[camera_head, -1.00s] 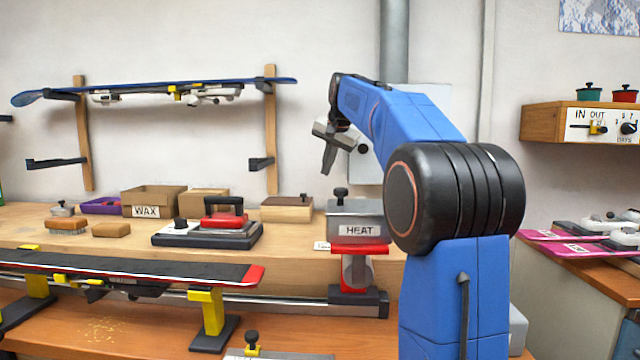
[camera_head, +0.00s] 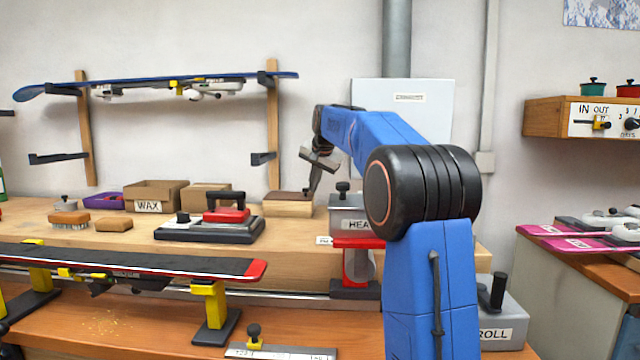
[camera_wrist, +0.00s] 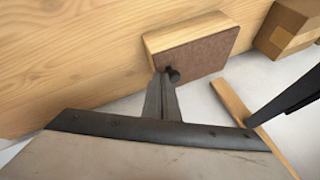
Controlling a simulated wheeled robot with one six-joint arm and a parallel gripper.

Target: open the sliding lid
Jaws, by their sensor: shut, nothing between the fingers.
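A small light-wood box (camera_head: 288,209) with a dark brown lid (camera_head: 287,196) stands at the back of the bench. In the wrist view, the brown lid (camera_wrist: 200,50) covers the visible top of the box (camera_wrist: 158,45), and a dark round knob (camera_wrist: 174,75) shows at the lid's near end. My gripper (camera_head: 311,194) points down at the right end of the box. In the wrist view, its shut, empty fingertips (camera_wrist: 160,76) are just left of the knob, very close to it. I cannot tell whether they touch it.
A cardboard box (camera_head: 205,197) stands left of the wooden box. The HEAT unit (camera_head: 347,212) with a black knob is close on the right. A red-handled iron (camera_head: 225,216) lies in front on its dark base. A wall bracket post (camera_head: 272,130) rises behind.

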